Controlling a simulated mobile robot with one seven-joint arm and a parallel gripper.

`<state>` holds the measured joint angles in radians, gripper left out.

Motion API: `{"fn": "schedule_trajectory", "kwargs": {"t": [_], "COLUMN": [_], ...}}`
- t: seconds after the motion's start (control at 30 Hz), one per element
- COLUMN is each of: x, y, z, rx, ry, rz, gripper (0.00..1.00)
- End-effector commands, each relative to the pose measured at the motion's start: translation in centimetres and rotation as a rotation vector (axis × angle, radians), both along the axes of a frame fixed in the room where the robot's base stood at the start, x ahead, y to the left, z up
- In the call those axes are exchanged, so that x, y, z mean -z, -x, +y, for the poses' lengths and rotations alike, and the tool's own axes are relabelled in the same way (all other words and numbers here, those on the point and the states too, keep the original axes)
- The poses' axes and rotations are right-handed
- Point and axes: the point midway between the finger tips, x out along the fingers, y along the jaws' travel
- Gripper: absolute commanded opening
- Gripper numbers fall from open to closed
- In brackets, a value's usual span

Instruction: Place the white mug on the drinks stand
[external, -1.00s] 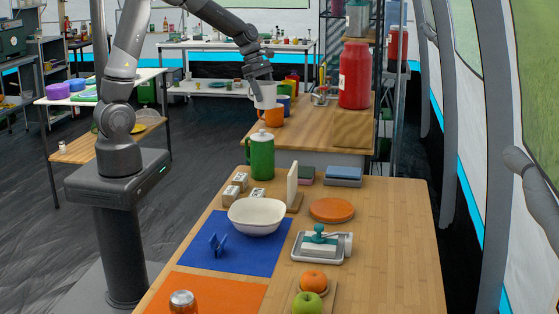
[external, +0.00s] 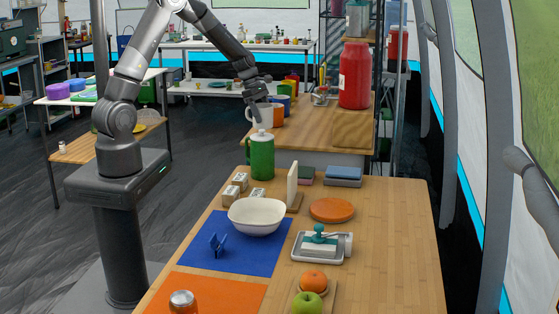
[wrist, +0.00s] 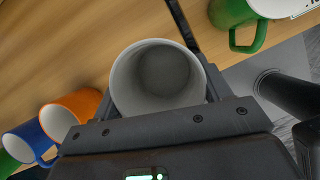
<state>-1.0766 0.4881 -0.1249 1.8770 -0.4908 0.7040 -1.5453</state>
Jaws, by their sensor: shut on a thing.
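The white mug (external: 262,115) is held in my gripper (external: 260,97), upright or nearly so, by the near left edge of the back wooden counter (external: 325,128). It is just above and behind the green pot (external: 261,158) in the external view. In the wrist view the white mug (wrist: 158,80) sits between both fingers, its open, empty inside facing the camera. I cannot tell whether its base touches anything. No surface is clearly marked as the drinks stand.
An orange mug (external: 279,118) and a blue mug (external: 285,101) stand close beside the white mug. A large red jar (external: 354,76) is on the back counter. The counter's middle is clear. The front table (external: 390,230) holds a white bowl (external: 256,217).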

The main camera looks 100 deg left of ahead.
Motion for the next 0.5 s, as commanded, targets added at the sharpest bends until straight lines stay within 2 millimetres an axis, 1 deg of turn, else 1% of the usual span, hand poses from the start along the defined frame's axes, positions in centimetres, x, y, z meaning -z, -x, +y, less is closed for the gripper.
{"fn": "schedule_trajectory", "kwargs": {"t": [0.03, 0.1, 0.23, 0.4, 0.5], "x": [0.3, 0.6, 1.3, 3.9, 4.7], "y": [0.2, 0.2, 0.3, 0.3, 0.3], "z": [0.5, 0.9, 1.1, 1.0, 1.0], "rx": [-0.001, 0.001, 0.001, 0.000, -0.001], "ry": [0.000, 0.000, 0.001, 0.004, 0.000], "rz": [0.000, 0.000, 0.000, 0.001, 0.000], "gripper": [0.46, 0.46, 0.46, 0.46, 0.46]}}
